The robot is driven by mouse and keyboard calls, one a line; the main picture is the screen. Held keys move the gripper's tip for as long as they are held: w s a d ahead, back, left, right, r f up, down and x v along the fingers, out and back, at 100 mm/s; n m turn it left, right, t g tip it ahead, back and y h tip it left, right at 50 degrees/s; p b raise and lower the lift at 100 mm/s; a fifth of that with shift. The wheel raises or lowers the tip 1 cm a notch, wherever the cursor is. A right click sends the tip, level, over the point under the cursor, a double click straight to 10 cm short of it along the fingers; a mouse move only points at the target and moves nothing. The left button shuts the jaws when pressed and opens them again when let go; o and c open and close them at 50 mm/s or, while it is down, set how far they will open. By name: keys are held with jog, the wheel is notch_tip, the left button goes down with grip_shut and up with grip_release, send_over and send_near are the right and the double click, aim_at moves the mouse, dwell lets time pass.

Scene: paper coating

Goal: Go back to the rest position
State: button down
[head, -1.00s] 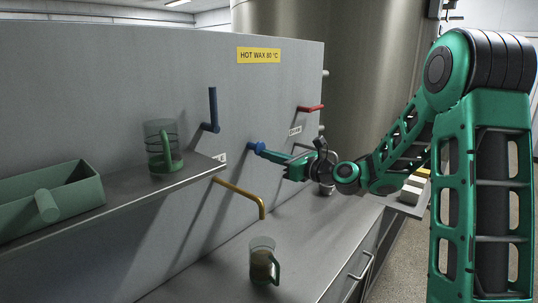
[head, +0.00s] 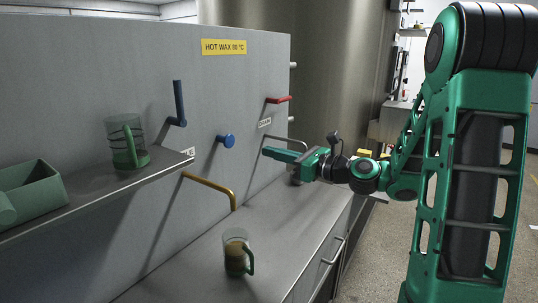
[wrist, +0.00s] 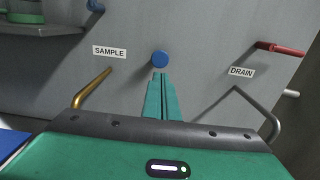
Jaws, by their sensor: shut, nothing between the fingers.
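My gripper (head: 270,151) is shut and empty, held in the air in front of the grey panel. Its closed green fingers also show in the wrist view (wrist: 160,80), pointing at a round blue knob (wrist: 160,58). In the head view the blue knob (head: 226,140) is to the left of the fingertips, with a clear gap between them. The knob sits on the panel beside the SAMPLE label (wrist: 109,52).
A brass spout (head: 212,187) sticks out above a mug with brown contents (head: 236,254) on the steel counter (head: 195,272). A red lever (head: 279,99) and a drain pipe (head: 283,140) are on the panel. Another mug (head: 126,142) stands on the shelf (head: 95,195).

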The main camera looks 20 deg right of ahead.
jog(key=shift+a, duration=0.1)
jog(key=s+f+n+g+h, duration=0.5)
jog(key=s+f+n+g, duration=0.2)
jog(key=s+f+n, duration=0.45)
jog(key=s+d+f+n+g+h, duration=0.1)
jog(key=s+d+n+g, duration=0.3)
jog(key=s, duration=0.8)
jog(key=s+d+f+n+g+h, duration=0.2)
jog(key=s+d+n, duration=0.5)
jog(key=s, duration=0.6)
jog(key=shift+d+g+h, duration=0.7)
jog(key=shift+g+h, duration=0.2)
jog(key=shift+h, duration=0.2)
jog(key=shift+s, duration=0.1)
jog(key=shift+w+f, duration=0.3)
jog(key=shift+w, duration=0.35)
